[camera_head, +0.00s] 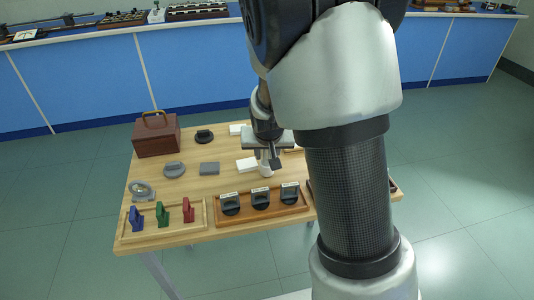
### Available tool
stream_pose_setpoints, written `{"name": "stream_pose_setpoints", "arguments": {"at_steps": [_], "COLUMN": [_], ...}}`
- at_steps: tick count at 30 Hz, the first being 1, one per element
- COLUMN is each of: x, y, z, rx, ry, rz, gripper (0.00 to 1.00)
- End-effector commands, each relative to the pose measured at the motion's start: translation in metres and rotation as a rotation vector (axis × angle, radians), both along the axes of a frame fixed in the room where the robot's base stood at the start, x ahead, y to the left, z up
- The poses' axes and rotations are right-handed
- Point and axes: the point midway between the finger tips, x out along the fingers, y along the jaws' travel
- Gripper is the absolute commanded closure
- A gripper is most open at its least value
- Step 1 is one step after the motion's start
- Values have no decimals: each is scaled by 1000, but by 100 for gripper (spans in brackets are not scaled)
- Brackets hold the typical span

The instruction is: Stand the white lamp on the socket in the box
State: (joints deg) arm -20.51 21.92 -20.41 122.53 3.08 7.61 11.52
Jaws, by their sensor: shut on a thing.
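My gripper (267,153) is over the middle of the wooden table, pointing down. It is shut on a small white upright thing (265,168), which looks like the white lamp. The fingers cover its upper part, and I cannot tell whether its foot touches the table. A brown box with a handle (157,138) stands at the back left of the table. It looks closed from here, and I see no socket in it. A low brown wooden tray (282,213) with black sockets stands in front of my gripper. Part of the table at right is hidden behind my arm.
A pale tray (161,236) with blue, green and red pieces lies at the front left. White blocks (246,164), grey pieces (209,168) and a black round piece (204,136) lie around the table (190,190). A blue bench runs behind.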

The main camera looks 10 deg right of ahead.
Motion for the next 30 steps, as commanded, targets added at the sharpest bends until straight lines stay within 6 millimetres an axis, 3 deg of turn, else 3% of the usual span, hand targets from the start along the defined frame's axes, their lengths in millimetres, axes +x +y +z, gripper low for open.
{"name": "stream_pose_setpoints", "arguments": {"at_steps": [2,3,6,18,30], "x": [0,0,0,-2,-41], "y": [0,0,0,1,10], "z": [-4,-3,-3,7,80], "rx": [0,0,0,-1,1], "ry": [-1,0,0,-1,-1], "rz": [0,0,0,1,5], "gripper": [100,67,51,51,51]}}
